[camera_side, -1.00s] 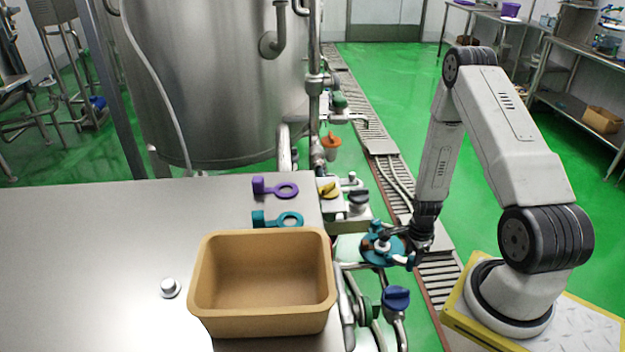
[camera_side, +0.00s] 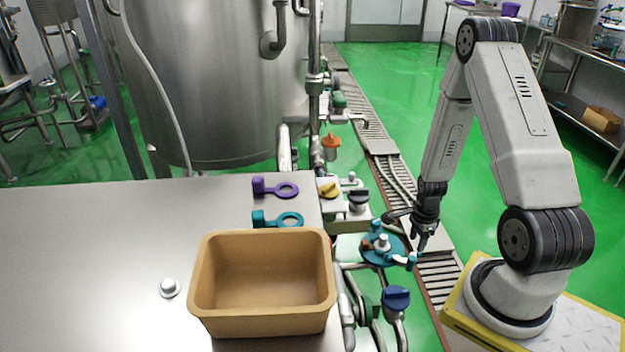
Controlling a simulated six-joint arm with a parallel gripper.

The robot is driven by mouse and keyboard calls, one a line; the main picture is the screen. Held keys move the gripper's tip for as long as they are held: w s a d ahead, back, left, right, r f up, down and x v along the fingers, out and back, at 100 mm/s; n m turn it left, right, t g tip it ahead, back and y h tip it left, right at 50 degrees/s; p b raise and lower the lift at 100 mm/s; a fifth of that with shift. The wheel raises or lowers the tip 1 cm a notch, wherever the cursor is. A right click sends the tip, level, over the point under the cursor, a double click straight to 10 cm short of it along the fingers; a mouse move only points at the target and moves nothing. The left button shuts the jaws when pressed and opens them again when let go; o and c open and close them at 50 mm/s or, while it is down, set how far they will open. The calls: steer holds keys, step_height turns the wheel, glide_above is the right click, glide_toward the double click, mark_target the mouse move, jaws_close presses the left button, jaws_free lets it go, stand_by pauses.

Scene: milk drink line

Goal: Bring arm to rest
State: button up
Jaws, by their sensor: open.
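My gripper (camera_side: 407,228) is open and empty at the end of my arm on the right. It is just above and to the right of a teal round fitting (camera_side: 382,246) with a white centre and small blue and white ends. In this view the gripper's fingers partly overlap the fitting's surroundings, and I cannot tell the exact gap between them.
A large tank (camera_side: 215,90) stands behind.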

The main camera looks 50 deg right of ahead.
steer(key=w+a+r+n+t, duration=0.1)
steer(key=w+a+r+n, duration=0.2)
steer(key=a+r+n, duration=0.7)
steer(key=w+a+r+n+t, duration=0.1)
steer(key=w+a+r+n, duration=0.1)
steer(key=a+r+n, duration=0.8)
steer(key=a+n, duration=0.3)
steer(key=n, duration=0.2)
steer(key=shift+w+r+t, duration=0.3)
steer(key=shift+w+r, duration=0.05)
steer(key=shift+w, duration=0.05)
